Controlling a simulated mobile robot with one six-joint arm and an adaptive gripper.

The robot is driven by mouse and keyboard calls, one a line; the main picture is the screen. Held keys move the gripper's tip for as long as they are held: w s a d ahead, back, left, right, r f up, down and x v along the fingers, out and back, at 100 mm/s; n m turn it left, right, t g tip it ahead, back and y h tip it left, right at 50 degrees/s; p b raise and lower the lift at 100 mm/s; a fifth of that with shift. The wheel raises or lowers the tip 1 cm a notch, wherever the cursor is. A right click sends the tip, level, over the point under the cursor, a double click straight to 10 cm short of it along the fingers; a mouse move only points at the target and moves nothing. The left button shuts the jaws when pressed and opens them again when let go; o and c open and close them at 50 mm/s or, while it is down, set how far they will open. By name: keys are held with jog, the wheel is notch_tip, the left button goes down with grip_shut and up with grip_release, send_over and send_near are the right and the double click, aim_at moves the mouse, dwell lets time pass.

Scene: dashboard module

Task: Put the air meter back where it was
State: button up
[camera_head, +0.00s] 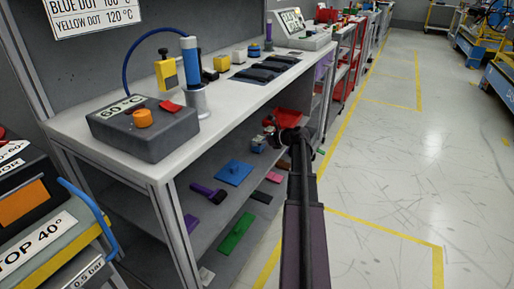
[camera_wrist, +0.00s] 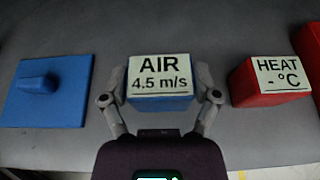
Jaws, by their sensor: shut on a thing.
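The air meter (camera_wrist: 160,102) is a blue box with a white label reading "AIR 4.5 m/s". In the wrist view it sits upright between the two fingers of my gripper (camera_wrist: 162,85), which press on its left and right sides. Behind and below it is the grey shelf surface (camera_wrist: 60,150); I cannot tell whether the meter touches it or hangs just above. In the head view my gripper (camera_head: 270,132) reaches into the lower shelf under the workbench, and the meter is too small and covered to make out clearly.
A blue plate with a knob (camera_wrist: 45,90) lies left of the meter, and a red heat meter (camera_wrist: 270,82) stands to its right, both with gaps. The workbench top (camera_head: 235,100) overhangs the shelf. A purple tool (camera_head: 208,193) and a green plate (camera_head: 235,232) lie on the shelves.

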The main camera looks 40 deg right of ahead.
jog(key=shift+f, duration=0.5)
jog(key=shift+f+b, duration=0.2)
jog(key=shift+b, duration=0.25)
jog(key=o, duration=1.1)
jog(key=shift+r, duration=0.1)
jog(key=shift+c, duration=0.2)
jog(key=shift+r, duration=0.1)
jog(key=shift+s+r+p, duration=0.1)
jog(key=shift+r+p, duration=0.05)
jog(key=shift+p, duration=0.2)
jog(key=p+v, duration=0.4)
jog(key=v, duration=0.7)
jog(key=shift+s+d, duration=0.25)
jog(key=shift+s, duration=0.05)
